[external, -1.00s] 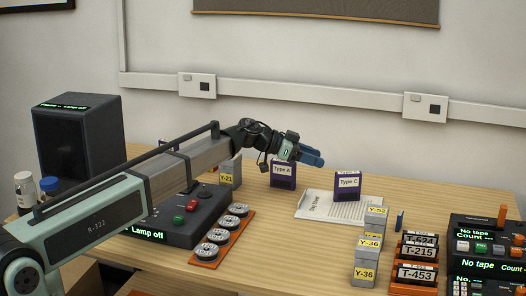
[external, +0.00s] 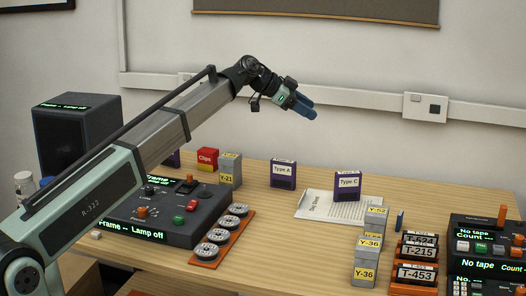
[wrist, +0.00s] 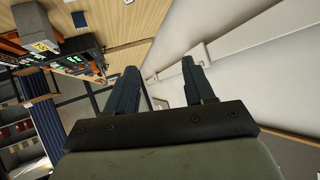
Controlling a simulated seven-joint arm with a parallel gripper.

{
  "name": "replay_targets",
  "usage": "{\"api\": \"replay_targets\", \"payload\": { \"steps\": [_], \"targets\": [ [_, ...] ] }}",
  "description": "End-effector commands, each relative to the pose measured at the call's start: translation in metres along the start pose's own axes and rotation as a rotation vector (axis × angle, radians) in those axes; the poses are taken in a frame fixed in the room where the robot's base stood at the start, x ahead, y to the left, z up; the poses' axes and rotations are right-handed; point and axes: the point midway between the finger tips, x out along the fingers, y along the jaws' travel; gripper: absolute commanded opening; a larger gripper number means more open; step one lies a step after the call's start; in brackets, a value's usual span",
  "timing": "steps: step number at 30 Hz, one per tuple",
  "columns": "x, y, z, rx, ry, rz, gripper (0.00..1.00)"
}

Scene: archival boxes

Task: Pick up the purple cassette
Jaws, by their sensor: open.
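Two purple cassettes stand upright on the table in the external view: one labelled Type A (external: 283,175) and one labelled Type C (external: 347,186), the latter by the paper sheet. Part of another purple item (external: 172,159) shows behind my arm, mostly hidden. My gripper (external: 309,108) is raised well above the table, up and right of the Type A cassette, with blue fingers pointing right and down. In the wrist view my gripper (wrist: 160,85) is open with nothing between its fingers. No purple cassette is clear in the wrist view.
A control box (external: 160,222) with a lit display sits at the left, beside an orange rack of reels (external: 215,245). A red Clips box (external: 207,159) and grey Y-21 box (external: 230,170) stand behind it. Grey boxes (external: 366,262) and T-labelled tapes (external: 416,252) stand at the front right.

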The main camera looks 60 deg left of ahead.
Motion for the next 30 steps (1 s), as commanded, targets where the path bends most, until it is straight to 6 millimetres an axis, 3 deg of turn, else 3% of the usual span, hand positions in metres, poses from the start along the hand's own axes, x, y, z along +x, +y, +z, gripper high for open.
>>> {"api": "replay_targets", "payload": {
  "steps": [8,14,21,30],
  "targets": [
    [-0.009,-0.043,0.066,0.234,-0.326,-0.056,0.53],
    [-0.039,-0.087,0.124,0.429,-0.664,-0.073,0.53],
    [-0.1,-0.14,0.176,0.605,-1.088,-0.05,0.53],
    [-0.192,-0.188,0.202,0.712,-1.591,0.031,0.53]
  ]
}}
